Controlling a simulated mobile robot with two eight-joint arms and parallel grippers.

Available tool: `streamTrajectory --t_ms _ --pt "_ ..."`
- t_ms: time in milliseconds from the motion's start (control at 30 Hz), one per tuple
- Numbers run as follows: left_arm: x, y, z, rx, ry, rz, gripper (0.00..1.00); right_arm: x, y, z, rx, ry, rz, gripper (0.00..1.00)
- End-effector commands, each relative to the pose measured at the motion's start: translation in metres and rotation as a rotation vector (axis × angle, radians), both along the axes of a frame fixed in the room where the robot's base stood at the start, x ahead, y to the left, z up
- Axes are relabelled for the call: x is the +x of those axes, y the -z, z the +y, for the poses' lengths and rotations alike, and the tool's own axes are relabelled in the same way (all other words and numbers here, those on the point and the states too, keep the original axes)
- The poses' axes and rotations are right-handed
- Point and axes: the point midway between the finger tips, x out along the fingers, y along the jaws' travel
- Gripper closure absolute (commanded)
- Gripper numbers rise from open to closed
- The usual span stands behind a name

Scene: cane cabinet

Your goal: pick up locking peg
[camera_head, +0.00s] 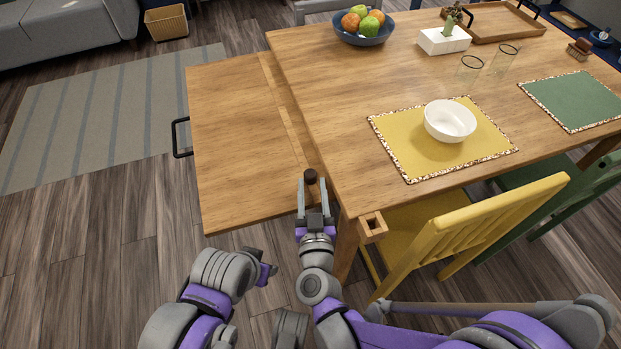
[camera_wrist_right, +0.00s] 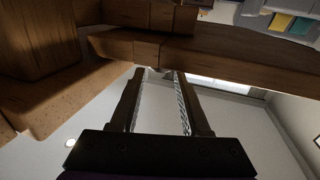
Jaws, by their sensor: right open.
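A small dark brown peg (camera_head: 310,176) shows at the edge where the drop leaf (camera_head: 240,130) meets the main table (camera_head: 340,110). My right gripper (camera_head: 312,187) reaches up to it from below in the head view, its two fingers apart on either side of the peg's near side. I cannot tell whether they touch it. In the right wrist view the open fingers (camera_wrist_right: 158,78) point at the wooden underside of the table (camera_wrist_right: 130,48); the peg is not clear there. My left gripper (camera_head: 268,271) is low at the left, mostly hidden behind its own wrist.
A wooden block with a square hole (camera_head: 373,229) juts from the table's near corner. A yellow chair (camera_head: 480,225) stands to the right. A white bowl (camera_head: 450,121) sits on a yellow placemat (camera_head: 395,147).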

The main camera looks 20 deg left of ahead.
Motion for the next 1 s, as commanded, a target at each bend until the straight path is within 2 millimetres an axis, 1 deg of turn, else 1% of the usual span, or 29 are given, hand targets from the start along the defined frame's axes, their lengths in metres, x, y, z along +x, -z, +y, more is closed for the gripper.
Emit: streamTrajectory --t_ms 200,300,400,567,600,667,700,833,1000 --pt "0.001 0.009 0.000 0.000 0.000 0.002 0.50 0.031 0.002 0.012 0.000 0.000 0.001 0.54" --pt "0.002 0.011 0.000 0.000 0.000 0.003 0.50 0.041 0.001 0.015 -0.001 0.000 0.001 0.54" --pt "0.002 0.011 0.000 0.000 0.000 0.003 0.50 0.044 0.001 0.016 0.000 0.000 0.001 0.54" --pt "0.002 0.010 0.000 0.000 0.000 0.003 0.50 0.044 0.000 0.017 0.000 -0.001 0.001 0.54" --pt "0.002 0.010 0.000 0.000 0.000 0.003 0.50 0.044 0.000 0.017 0.000 -0.001 0.001 0.57" --pt "0.002 0.010 0.000 0.000 0.000 0.003 0.50 0.044 0.001 0.017 0.000 -0.001 0.001 0.68" --pt "0.002 0.010 0.000 0.000 0.000 0.003 0.50 0.044 0.001 0.017 0.000 -0.001 0.001 0.75" --pt "0.002 0.010 0.000 0.000 0.000 0.003 0.50 0.044 0.001 0.017 0.000 -0.001 0.001 0.99" --pt "0.002 0.010 0.000 0.000 0.000 0.003 0.50 0.044 0.001 0.017 0.000 -0.001 0.001 1.00"
